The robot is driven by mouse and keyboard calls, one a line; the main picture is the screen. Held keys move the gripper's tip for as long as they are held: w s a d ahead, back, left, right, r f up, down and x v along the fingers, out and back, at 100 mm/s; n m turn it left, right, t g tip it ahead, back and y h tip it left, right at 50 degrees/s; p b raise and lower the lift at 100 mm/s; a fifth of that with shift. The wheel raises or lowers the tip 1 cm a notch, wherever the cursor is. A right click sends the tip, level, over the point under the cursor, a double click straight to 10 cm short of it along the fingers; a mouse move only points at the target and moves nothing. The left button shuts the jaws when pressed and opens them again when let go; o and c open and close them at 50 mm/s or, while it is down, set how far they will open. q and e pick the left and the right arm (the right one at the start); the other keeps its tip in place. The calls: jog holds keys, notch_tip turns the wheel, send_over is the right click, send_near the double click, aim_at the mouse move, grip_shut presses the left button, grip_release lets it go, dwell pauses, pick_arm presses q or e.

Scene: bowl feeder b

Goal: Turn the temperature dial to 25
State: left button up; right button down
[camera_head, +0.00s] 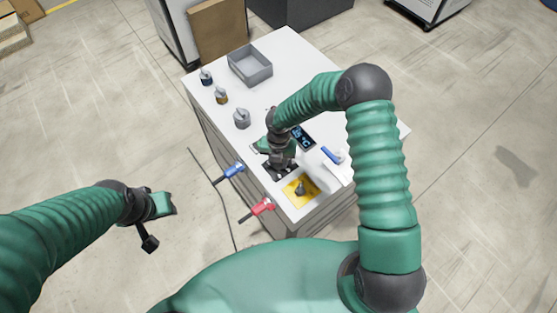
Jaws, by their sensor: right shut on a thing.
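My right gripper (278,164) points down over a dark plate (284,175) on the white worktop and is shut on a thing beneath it. This seems to be the temperature dial, which is hidden by the gripper and wrist. A small dark display with blue digits (303,138) lies just right of the gripper; its digits are too small to read surely. My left gripper (170,204) hangs over the floor at the left, away from the cabinet; its fingers are too unclear to tell their opening.
A yellow plate with a grey knob (308,192) sits near the front corner. Blue (233,169) and red (263,206) handles stick out at the left edge. Several small knobbed parts and a grey tray (250,66) stand farther back. A blue-handled item (331,155) lies at right.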

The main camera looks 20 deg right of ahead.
dwell(0.4)
jog(key=c, duration=1.5)
grip_release()
jog(key=o, duration=0.4)
jog(key=shift+w+f, duration=0.1)
notch_tip(320, 180, up, 17)
jog(key=shift+f+b, duration=0.1)
jog(key=shift+b, duration=1.05)
